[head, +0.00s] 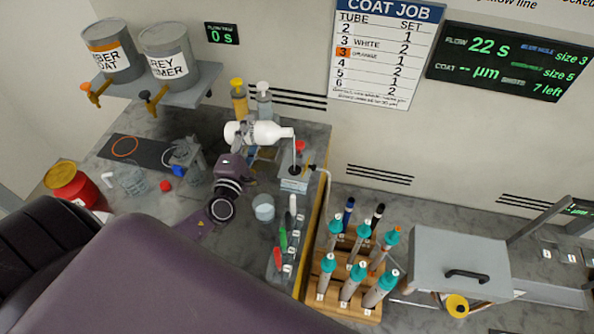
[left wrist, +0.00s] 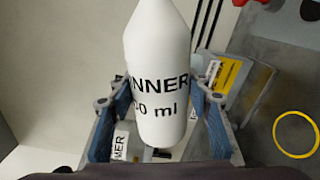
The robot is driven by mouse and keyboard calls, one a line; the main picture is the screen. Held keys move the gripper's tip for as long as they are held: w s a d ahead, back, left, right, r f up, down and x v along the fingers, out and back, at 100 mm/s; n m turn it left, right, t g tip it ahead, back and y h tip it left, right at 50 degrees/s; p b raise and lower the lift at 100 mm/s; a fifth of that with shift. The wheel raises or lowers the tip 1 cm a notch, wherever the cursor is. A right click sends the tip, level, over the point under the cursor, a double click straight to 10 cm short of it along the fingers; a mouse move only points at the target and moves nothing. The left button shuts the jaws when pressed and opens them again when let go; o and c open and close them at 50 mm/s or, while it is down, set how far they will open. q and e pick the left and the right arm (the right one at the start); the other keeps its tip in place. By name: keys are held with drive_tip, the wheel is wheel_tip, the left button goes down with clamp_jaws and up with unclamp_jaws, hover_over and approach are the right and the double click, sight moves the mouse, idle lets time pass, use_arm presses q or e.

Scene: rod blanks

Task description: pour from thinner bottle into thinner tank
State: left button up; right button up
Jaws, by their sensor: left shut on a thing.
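The white thinner bottle (head: 262,132) lies nearly level in the head view, its neck pointing right. In the left wrist view the bottle (left wrist: 160,70) shows part of its black "THINNER" lettering. My left gripper (head: 241,135) is shut around the bottle's body, with a blue-grey finger on each side. A small grey box-like tank (head: 294,184) with a dark opening on top stands below the bottle's mouth. A thin pale line runs from the mouth down to that opening; I cannot tell whether it is liquid or a tube. My right gripper is not in view.
A clear cup (head: 263,208) stands just left of the tank. A wooden rack (head: 345,290) with several teal-capped tubes is to the right. Yellow-capped (head: 239,100) and pale (head: 264,100) bottles stand behind. A red can (head: 72,182) is at the left.

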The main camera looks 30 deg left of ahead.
use_arm(q)
drive_tip(key=shift+r, duration=0.1)
idle(0.5)
drive_tip(key=shift+d+f+n+b, duration=0.1)
drive_tip(key=shift+f+n+b, duration=0.3)
drive_tip(key=shift+f+b, duration=0.05)
drive_tip(key=shift+w+d+f+n+b, duration=0.1)
drive_tip(key=shift+d+f+n+b, duration=0.1)
drive_tip(key=shift+n+b, duration=0.45)
drive_tip(key=shift+r+n, duration=0.15)
drive_tip(key=shift+n, duration=0.1)
